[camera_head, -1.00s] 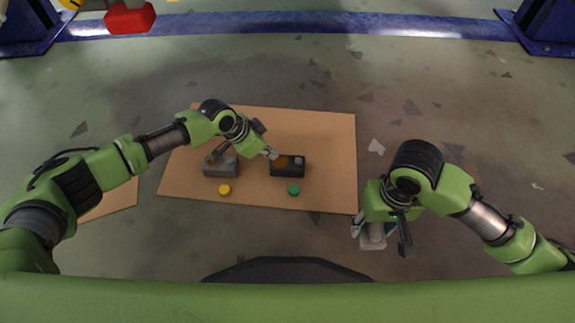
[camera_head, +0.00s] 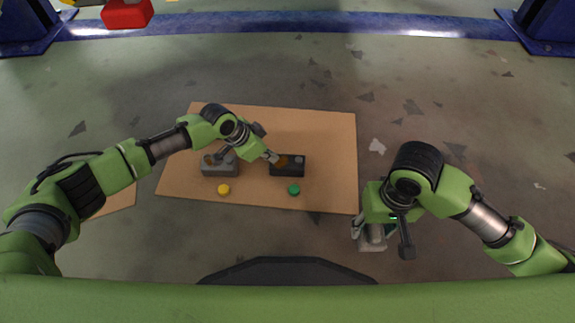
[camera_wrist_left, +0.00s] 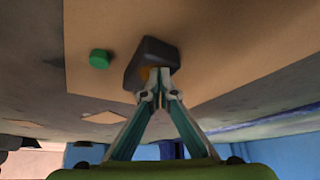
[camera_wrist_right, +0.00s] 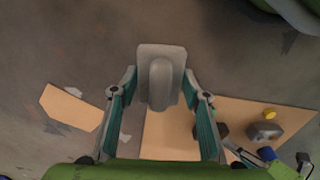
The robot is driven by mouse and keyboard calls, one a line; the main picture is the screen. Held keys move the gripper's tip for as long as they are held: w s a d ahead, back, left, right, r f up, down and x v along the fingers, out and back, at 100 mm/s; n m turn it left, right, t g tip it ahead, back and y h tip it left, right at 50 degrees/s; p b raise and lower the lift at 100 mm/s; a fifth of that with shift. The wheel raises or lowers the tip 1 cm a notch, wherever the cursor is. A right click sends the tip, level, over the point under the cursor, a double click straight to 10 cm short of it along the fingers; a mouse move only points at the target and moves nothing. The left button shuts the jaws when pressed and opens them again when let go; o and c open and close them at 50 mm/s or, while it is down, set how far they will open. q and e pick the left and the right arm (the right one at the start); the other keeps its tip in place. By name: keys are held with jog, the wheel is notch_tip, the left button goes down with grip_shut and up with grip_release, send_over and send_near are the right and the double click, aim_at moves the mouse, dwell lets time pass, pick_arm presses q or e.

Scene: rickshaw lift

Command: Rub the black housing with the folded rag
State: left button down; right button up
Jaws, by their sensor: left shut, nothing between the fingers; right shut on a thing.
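The black housing (camera_head: 290,170) lies on the tan board, with an orange-brown patch at its left end and a light round spot at its right end. It also shows in the left wrist view (camera_wrist_left: 150,55). My left gripper (camera_head: 273,158) is shut and empty. Its fingertips are at the housing's edge by the orange-brown patch; I cannot tell whether they touch. My right gripper (camera_wrist_right: 160,90) is shut on a light grey flat pad with a rounded ridge (camera_wrist_right: 161,55), probably the folded rag. It is held off the board's lower right corner in the head view (camera_head: 371,244).
A grey housing (camera_head: 218,168) sits left of the black one on the tan board (camera_head: 325,135). A yellow button (camera_head: 223,189) and a green button (camera_head: 294,189) lie below them. A red object (camera_head: 127,14) is at the upper left. The board's right part is clear.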

pick_arm(q)
jog(key=shift+f, duration=0.25)
pick_arm(e)
jog(key=shift+f, duration=0.1)
pick_arm(q)
jog(key=shift+r, duration=0.1)
